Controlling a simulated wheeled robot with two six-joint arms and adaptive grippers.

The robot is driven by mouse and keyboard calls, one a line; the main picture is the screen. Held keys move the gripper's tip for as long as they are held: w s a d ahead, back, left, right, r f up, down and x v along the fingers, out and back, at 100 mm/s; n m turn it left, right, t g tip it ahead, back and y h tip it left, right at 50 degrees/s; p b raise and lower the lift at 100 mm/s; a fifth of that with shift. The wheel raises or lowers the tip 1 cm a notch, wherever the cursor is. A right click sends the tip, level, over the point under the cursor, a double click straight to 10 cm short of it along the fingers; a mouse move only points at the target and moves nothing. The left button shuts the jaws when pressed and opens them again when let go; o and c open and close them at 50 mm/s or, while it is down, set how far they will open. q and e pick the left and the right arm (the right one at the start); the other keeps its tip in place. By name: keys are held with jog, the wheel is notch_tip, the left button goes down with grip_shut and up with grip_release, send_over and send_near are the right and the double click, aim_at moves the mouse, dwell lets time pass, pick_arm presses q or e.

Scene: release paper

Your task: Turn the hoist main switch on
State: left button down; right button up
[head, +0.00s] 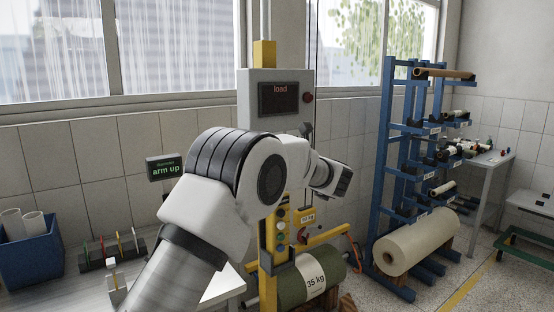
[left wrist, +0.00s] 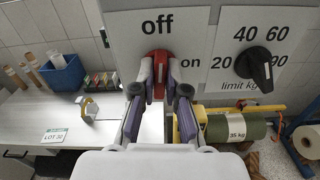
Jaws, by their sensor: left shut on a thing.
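The red main switch knob (left wrist: 157,56) is on a grey panel (left wrist: 205,45) in the left wrist view, below the word "off" and left of the word "on". My left gripper (left wrist: 160,76) is shut on the knob, one finger on each side. The grip part of the knob looks about upright, toward "off", but the fingers partly cover it. In the head view my left arm crosses in front of the hoist box (head: 253,82) and hides the switch. My right gripper is not in view.
A black limit dial (left wrist: 255,62) is right of the switch. The box's display (head: 279,97) reads "load". A small sign (head: 164,168) reads "arm up". A blue rack (head: 383,165) stands right, a blue bin (head: 30,255) left.

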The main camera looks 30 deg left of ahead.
pick_arm(q)
jog(key=m, duration=1.1)
jog(key=m+p, duration=0.1)
jog(key=m, duration=0.4)
jog(key=shift+w+d+m, duration=0.1)
jog(key=shift+w+m, duration=0.2)
jog(key=shift+m, duration=0.1)
dwell(0.3)
jog(key=c, duration=1.3)
grip_release()
jog(key=shift+f, duration=0.1)
jog(key=shift+o, duration=0.5)
jog(key=shift+f, duration=0.1)
